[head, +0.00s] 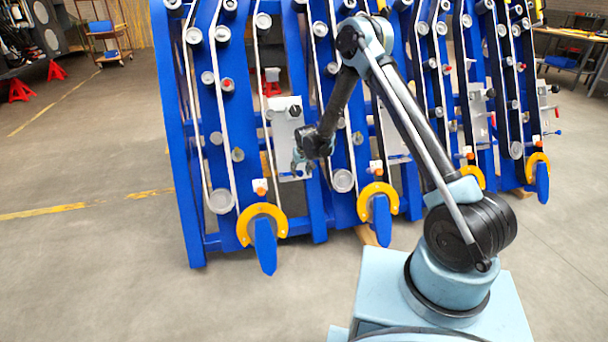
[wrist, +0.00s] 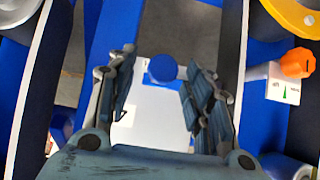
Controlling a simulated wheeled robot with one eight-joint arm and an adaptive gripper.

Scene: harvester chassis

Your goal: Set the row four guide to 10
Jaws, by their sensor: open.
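My gripper (head: 302,168) is in front of the lower end of a white plate (head: 284,128) on the leftmost row of the blue chassis. In the wrist view my gripper (wrist: 157,72) has its fingers spread and nothing held. A round blue knob (wrist: 162,69) shows between the fingertips, over the white plate (wrist: 150,120); contact cannot be told. The head view shows a black knob (head: 294,111) on that plate. Similar white plates, such as one at right (head: 478,115), repeat along the chassis. No row number or guide scale reading 10 is legible, so row four cannot be identified.
An orange knob (wrist: 298,63) on a small white block with a green mark is at right in the wrist view. Yellow arcs (head: 246,226) with blue tips stick out low on the rows. Open floor (head: 90,260) lies left of the chassis.

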